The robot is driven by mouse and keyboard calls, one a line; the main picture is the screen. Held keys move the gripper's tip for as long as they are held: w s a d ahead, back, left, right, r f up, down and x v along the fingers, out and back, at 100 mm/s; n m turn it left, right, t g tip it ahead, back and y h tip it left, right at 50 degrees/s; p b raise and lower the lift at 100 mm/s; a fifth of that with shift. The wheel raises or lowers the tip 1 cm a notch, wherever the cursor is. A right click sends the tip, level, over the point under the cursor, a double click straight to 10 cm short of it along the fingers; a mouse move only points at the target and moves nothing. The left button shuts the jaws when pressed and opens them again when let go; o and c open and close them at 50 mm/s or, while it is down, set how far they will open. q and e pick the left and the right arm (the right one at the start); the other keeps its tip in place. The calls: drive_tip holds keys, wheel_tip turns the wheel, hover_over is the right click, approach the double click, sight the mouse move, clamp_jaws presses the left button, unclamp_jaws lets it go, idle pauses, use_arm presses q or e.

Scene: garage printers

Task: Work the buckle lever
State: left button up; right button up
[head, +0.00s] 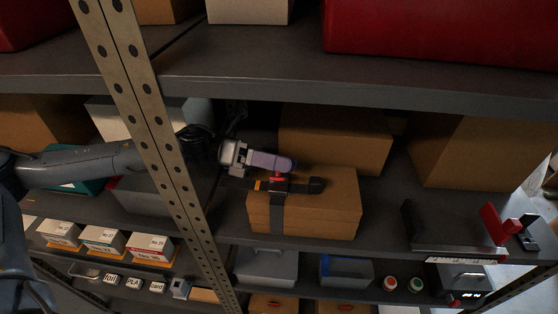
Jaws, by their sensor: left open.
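A cardboard box (320,215) stands on the middle shelf with a dark strap (277,214) around it. A black buckle with a lever (314,186) lies across the box's top edge, with a small red part and an orange mark beside it. My left gripper (284,165) reaches in from the left, behind the shelf post. Its pale body and lavender finger are just above the buckle, over the red part. It is open and appears empty. I cannot tell whether it touches the buckle. My right gripper is not in view.
A perforated metal post (150,120) crosses in front of my left arm. The upper shelf edge (350,91) runs above the gripper. A larger cardboard box (335,140) stands behind. A black fixture with a red handle (494,225) is at the right. Labelled boxes (102,241) stand lower left.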

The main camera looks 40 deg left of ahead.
use_arm(q)
clamp_jaws()
drive_tip(key=shift+w+a+n+b, duration=0.3)
drive_tip(key=shift+n+b, duration=0.1)
drive_tip(key=shift+n, duration=0.5)
drive_tip(key=n, duration=0.1)
drive_tip(key=w+n, duration=0.1)
drive_tip(key=n, duration=0.1)
drive_tip(key=shift+a+f+t+h, duration=0.1)
drive_tip(key=shift+a+t+h, duration=0.2)
drive_tip(key=shift+t, duration=0.1)
unclamp_jaws()
drive_tip(key=shift+a, duration=0.1)
